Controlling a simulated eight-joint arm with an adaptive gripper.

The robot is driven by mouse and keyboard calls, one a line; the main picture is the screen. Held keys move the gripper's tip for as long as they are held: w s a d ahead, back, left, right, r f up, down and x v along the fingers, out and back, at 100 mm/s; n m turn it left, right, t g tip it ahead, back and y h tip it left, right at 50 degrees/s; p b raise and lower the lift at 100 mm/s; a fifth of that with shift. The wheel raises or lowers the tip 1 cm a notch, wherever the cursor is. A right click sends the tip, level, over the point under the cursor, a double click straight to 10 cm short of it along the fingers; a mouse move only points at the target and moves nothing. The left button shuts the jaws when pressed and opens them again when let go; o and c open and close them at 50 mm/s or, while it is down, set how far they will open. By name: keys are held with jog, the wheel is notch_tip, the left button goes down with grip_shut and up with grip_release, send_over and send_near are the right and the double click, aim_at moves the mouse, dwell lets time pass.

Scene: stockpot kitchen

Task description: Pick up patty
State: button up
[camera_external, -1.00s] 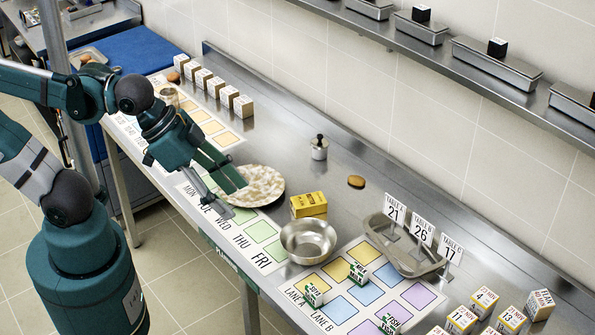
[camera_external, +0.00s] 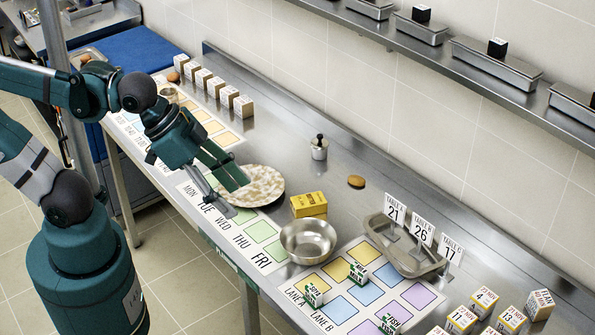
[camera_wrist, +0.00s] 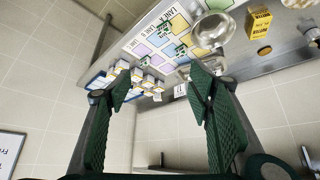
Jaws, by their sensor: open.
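A small brown round piece (camera_external: 356,181), which looks like a patty or bun, lies on the steel counter right of the plate. It also shows in the wrist view (camera_wrist: 264,50), at the upper right. I cannot tell which is the patty. My gripper (camera_external: 230,195) is open and empty at the left side of the speckled plate (camera_external: 265,185); its fingers also show in the wrist view (camera_wrist: 161,88).
A shelf (camera_external: 455,77) runs along the wall.

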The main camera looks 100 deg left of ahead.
jog(key=w+a+r+n+g+y, duration=0.15)
jog(key=w+a+n, duration=0.25)
jog(key=w+a, duration=0.7)
jog(key=n+g+h+b, duration=0.1)
jog(key=n+g+h, duration=0.1)
jog(key=n+g, duration=0.5)
send_over(357, 178)
jog(key=shift+n+t+y, duration=0.25)
jog(key=shift+n+t, duration=0.45)
jog(key=shift+t, duration=0.05)
notch_tip(357, 178, down, 27)
jog(key=shift+w+d+r, duration=0.1)
jog(key=shift+w+d, duration=0.05)
jog(key=shift+a, duration=0.2)
jog(key=shift+f, duration=0.25)
jog(key=shift+f, duration=1.2)
